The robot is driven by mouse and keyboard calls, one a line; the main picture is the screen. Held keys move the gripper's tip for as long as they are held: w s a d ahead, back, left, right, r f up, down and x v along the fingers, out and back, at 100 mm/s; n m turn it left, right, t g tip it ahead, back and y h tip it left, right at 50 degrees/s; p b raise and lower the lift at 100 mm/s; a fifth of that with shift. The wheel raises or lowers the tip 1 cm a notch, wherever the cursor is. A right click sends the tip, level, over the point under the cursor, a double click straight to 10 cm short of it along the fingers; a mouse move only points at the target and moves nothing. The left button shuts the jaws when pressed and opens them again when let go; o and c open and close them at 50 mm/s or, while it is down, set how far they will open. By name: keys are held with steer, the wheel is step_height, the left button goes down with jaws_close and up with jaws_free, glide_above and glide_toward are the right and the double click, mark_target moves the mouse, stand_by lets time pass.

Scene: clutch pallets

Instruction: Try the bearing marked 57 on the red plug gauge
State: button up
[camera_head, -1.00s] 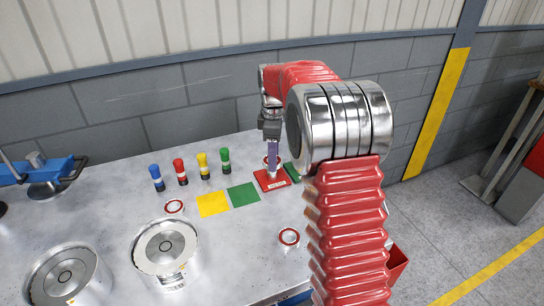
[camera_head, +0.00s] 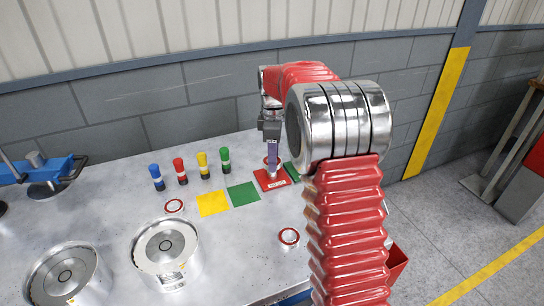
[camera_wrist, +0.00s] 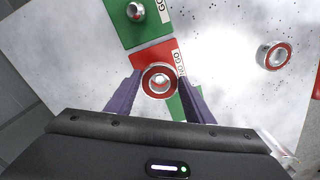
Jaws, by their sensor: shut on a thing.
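The red plug gauge (camera_head: 265,183) is a red plate with an upright silver plug, marked NO GO in the wrist view (camera_wrist: 150,52). My gripper (camera_head: 271,160) is over it with its purple fingers pointing down. The fingers are shut on a red-and-silver bearing (camera_wrist: 147,91), one on each side. The plug's rounded top (camera_wrist: 159,83) shows inside the bore. In the head view silver plug shows below the bearing, so it sits high at the plug's top; I cannot tell whether it touches. Its number is not readable.
A green GO plate (camera_wrist: 118,18) with a plug adjoins the red one. Two loose bearings (camera_head: 289,236) (camera_head: 174,206) lie on the table.

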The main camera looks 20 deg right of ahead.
steer(key=shift+f, duration=0.15)
stand_by(0.3)
steer(key=o, duration=1.3)
steer(key=shift+o, duration=0.5)
steer(key=o, duration=0.5)
steer(key=shift+c, duration=0.2)
step_height(320, 180, up, 9)
stand_by(0.5)
stand_by(0.5)
